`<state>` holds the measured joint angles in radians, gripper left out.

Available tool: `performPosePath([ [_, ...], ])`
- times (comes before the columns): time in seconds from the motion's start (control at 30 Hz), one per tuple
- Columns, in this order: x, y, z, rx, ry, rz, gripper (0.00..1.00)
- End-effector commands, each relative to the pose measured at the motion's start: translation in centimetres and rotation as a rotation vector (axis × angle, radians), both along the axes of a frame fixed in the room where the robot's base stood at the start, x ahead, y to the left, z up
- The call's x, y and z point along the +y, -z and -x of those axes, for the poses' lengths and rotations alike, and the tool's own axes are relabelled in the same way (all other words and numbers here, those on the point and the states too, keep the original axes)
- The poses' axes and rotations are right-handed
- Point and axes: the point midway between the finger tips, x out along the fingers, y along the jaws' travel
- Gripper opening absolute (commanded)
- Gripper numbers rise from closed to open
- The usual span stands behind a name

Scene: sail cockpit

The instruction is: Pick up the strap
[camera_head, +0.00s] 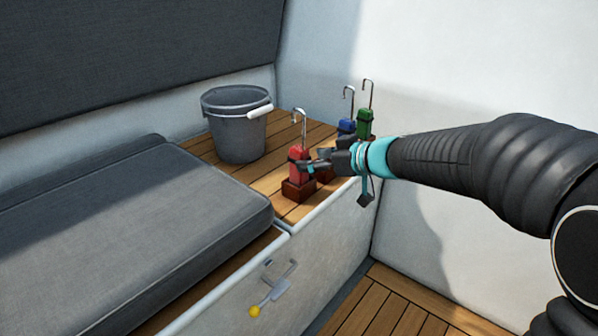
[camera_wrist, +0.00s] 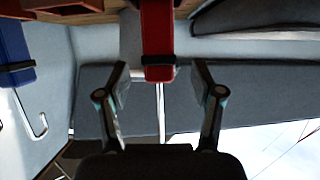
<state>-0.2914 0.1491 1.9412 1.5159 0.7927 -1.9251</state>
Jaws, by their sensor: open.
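A red strap bundle (camera_head: 299,163) with a dark band and an upright metal hook stands in a dark red-brown block on the slatted wooden seat. My gripper (camera_head: 314,164) is at its right side, level with its middle, jaws apart. In the wrist view, which looks upside down, the red strap (camera_wrist: 158,30) lies ahead between the lines of the two fingers of my gripper (camera_wrist: 161,88). Whether the fingers touch it I cannot tell. A blue strap (camera_head: 346,126) and a green strap (camera_head: 364,122) with similar hooks stand behind; my gripper partly hides their lower parts.
A grey bucket (camera_head: 236,132) with a white grip stands left of the red strap. A grey cushion (camera_head: 150,230) covers the near left bench. A white wall (camera_head: 470,75) rises behind my arm.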

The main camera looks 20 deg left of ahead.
Motion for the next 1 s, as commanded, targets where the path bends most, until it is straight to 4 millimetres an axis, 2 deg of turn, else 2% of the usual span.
performPosePath([
  [0.17, 1.1, 0.4, -0.5, 0.002, 0.000, 0.000, 0.67],
  [0.43, 4.1, 1.6, -1.9, 0.001, -0.002, 0.000, 0.67],
  [0.77, 4.6, 1.9, -2.1, 0.000, 0.001, 0.000, 0.67],
  [1.0, 4.6, 1.9, -2.1, 0.000, 0.001, 0.000, 0.07],
])
